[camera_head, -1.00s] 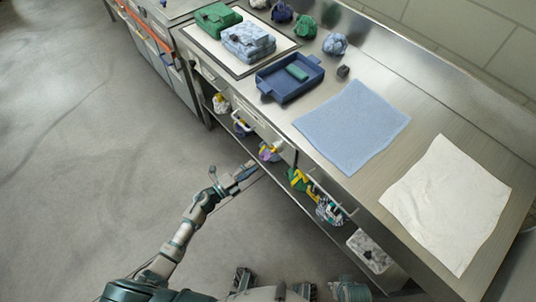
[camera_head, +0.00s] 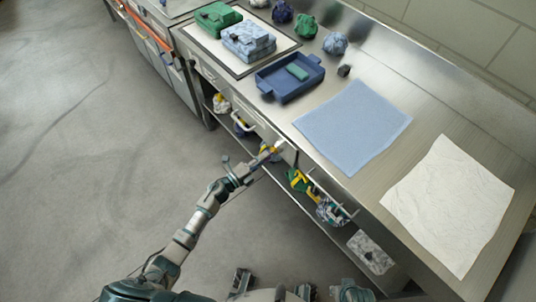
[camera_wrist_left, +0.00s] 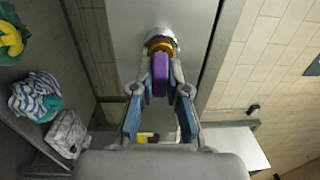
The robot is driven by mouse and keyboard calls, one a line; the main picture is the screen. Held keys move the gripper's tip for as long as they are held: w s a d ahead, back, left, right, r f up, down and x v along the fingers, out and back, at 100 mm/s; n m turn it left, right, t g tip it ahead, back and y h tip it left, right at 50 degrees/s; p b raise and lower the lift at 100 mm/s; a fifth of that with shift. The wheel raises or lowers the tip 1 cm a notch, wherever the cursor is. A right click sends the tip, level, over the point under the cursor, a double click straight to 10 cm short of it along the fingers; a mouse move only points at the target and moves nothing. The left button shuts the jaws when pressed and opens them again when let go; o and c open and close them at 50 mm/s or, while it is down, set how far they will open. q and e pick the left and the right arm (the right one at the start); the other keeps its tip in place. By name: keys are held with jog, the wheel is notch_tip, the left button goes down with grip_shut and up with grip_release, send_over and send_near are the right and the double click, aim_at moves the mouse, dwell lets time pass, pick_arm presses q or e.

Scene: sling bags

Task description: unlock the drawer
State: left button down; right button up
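A purple key-like piece (camera_wrist_left: 160,75) stands out from a round lock with a yellow ring (camera_wrist_left: 160,44) and a silver collar on the metal drawer front (camera_wrist_left: 196,22). The lock's pale body (camera_head: 279,146) shows on the counter's front in the head view, beside a drawer with a bar handle (camera_head: 242,124). My left gripper (camera_head: 262,156) is at the lock. In the left wrist view its fingers (camera_wrist_left: 160,92) lie on both sides of the purple piece and look open, with small gaps. Firm contact cannot be made out. My right gripper is not in view.
The counter holds a blue tray (camera_head: 265,83), a blue cloth (camera_head: 318,120) and a white cloth (camera_head: 430,200). Another bar handle (camera_head: 330,194) sticks out to the right. Below, a shelf holds a yellow-green item (camera_head: 301,182) and other bundles. The floor at left is clear.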

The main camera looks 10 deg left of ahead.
pick_arm(q)
jog(key=shift+f, duration=0.15)
jog(key=shift+f+m+b, duration=0.1)
jog(key=shift+m+b, duration=0.55)
jog(key=shift+m, duration=0.45)
jog(key=shift+m+b, duration=0.3)
jog(key=shift+m, duration=0.5)
jog(key=m+b, duration=0.1)
jog(key=m, duration=0.1)
jog(key=shift+m+b, duration=0.3)
jog(key=shift+m, duration=0.6)
